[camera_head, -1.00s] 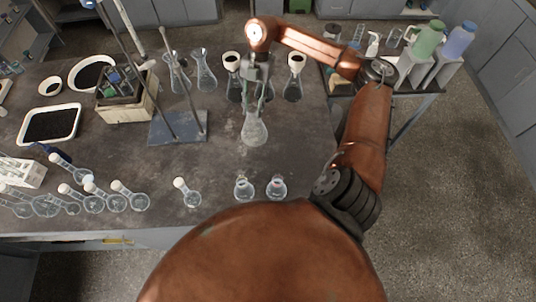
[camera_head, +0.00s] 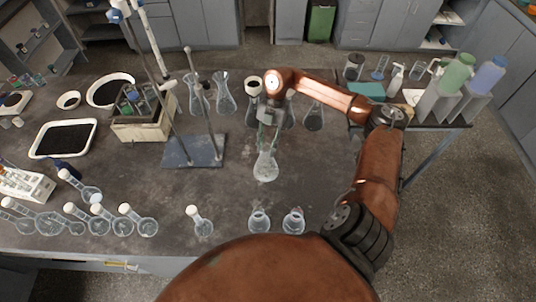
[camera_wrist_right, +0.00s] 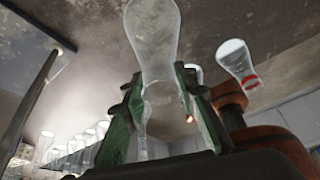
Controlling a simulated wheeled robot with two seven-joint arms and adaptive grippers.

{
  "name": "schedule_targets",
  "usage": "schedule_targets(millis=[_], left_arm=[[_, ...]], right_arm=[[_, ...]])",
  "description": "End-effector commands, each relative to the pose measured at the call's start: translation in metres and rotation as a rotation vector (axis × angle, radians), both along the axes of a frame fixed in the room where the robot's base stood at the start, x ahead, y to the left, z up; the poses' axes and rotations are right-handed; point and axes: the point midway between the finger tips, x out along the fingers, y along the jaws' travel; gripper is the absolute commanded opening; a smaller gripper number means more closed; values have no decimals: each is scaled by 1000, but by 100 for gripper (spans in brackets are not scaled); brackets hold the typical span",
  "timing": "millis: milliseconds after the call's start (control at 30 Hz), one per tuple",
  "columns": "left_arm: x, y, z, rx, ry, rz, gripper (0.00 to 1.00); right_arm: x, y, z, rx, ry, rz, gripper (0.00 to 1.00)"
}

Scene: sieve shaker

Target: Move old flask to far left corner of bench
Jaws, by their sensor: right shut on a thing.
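A clear glass conical flask (camera_head: 266,165) is held by its neck in my right gripper (camera_head: 269,125), over the middle of the bench (camera_head: 210,190). In the right wrist view the green fingers (camera_wrist_right: 160,100) close on the neck of the flask (camera_wrist_right: 155,40). Whether its base touches the bench cannot be told. My left gripper is not in view.
A stand with a blue-grey base (camera_head: 193,151) is left of the held flask. Other flasks stand behind it, and two small flasks (camera_head: 259,221) in front. A wooden box (camera_head: 141,125), a black-filled tray (camera_head: 64,138) and round dishes (camera_head: 110,92) occupy the left side.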

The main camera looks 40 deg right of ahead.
Motion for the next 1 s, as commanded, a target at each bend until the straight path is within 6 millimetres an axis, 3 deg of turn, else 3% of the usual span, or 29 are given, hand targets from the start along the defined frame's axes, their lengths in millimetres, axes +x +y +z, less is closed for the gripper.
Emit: schedule_targets(millis=[233,567,600,833,1000], left_arm=[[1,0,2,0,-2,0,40],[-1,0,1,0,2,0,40],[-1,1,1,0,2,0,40],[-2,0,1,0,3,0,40],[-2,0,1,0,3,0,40]], right_arm=[[0,1,-36,2,1,0,0],[0,1,-41,0,0,2,0],[0,1,-41,-1,1,2,28],[0,1,-41,-1,1,2,44],[0,1,-41,-1,1,2,44]])
